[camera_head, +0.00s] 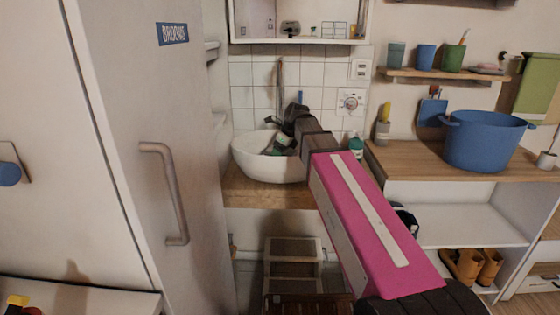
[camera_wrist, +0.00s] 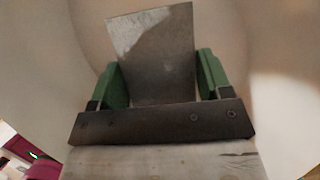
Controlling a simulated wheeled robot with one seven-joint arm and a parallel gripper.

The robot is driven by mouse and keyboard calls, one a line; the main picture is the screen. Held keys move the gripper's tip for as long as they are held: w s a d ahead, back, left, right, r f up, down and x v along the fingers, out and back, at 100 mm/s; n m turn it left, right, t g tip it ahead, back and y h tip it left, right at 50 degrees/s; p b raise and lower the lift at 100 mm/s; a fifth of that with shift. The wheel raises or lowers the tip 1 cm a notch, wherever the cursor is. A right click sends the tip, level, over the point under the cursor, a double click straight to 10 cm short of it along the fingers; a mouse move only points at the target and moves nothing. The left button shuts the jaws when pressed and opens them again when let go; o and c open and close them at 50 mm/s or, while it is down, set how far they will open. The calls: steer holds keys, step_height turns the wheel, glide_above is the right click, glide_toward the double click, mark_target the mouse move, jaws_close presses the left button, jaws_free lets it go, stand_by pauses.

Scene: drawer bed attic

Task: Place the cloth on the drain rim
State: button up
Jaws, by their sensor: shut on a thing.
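A grey, flat, roughly rectangular piece that looks like the cloth (camera_wrist: 152,60) stands between the green fingers of my gripper (camera_wrist: 160,78) in the wrist view. My gripper is shut on it. Pale, smooth, curved basin walls surround it. In the head view, my gripper (camera_head: 285,143) reaches down into the white basin (camera_head: 258,168) on the wooden counter. The cloth cannot be made out clearly there. The drain rim does not show in either view; the gripper and the cloth may hide it.
A tap pipe (camera_head: 280,75) rises behind the basin. A green bottle (camera_head: 356,146) stands right of it. A blue pot (camera_head: 485,142) stands on the right counter. A tall brooms cabinet (camera_head: 150,130) closes off the left side. A wooden stool (camera_head: 293,250) is below the counter.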

steer(key=shift+f, duration=1.8)
steer(key=shift+f, duration=0.1)
steer(key=o, duration=0.9)
steer(key=v, duration=1.2)
